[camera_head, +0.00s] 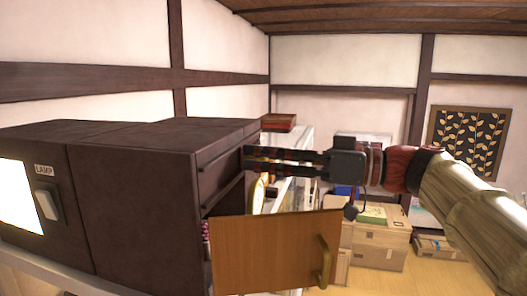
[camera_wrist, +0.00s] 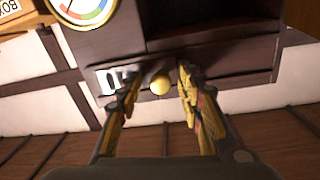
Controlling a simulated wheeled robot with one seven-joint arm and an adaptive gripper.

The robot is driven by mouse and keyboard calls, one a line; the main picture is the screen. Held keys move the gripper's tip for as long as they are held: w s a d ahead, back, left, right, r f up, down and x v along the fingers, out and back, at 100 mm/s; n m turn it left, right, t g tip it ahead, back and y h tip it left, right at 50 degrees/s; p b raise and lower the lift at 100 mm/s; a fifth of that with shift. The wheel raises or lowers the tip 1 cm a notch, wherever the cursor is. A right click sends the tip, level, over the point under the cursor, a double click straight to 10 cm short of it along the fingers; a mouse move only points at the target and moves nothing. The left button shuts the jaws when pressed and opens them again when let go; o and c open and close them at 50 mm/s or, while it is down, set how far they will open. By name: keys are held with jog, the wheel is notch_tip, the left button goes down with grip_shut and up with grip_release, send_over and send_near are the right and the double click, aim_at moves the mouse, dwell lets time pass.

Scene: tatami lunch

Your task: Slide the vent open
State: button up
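The vent (camera_wrist: 113,79) is a pale plate with dark slots on the dark cabinet face in the wrist view. A round yellow knob (camera_wrist: 160,84) sits beside it, to its right. My gripper (camera_wrist: 160,75) is open, with one fingertip on each side of the knob. The left finger partly covers the right end of the vent plate. I see a gap between the knob and the right finger; contact on the left is unclear. In the head view my gripper (camera_head: 250,158) reaches the cabinet's right-hand face, and the vent is hidden there.
The dark cabinet (camera_head: 130,200) carries a lamp switch (camera_head: 48,202). A brown door (camera_head: 265,255) with a brass handle (camera_head: 323,262) stands open below my gripper. A coloured dial (camera_wrist: 85,10) is near the vent. Cardboard boxes (camera_head: 375,245) stand behind.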

jog(key=shift+a, duration=0.25)
jog(key=shift+c, duration=0.7)
jog(key=c, duration=0.8)
grip_shut()
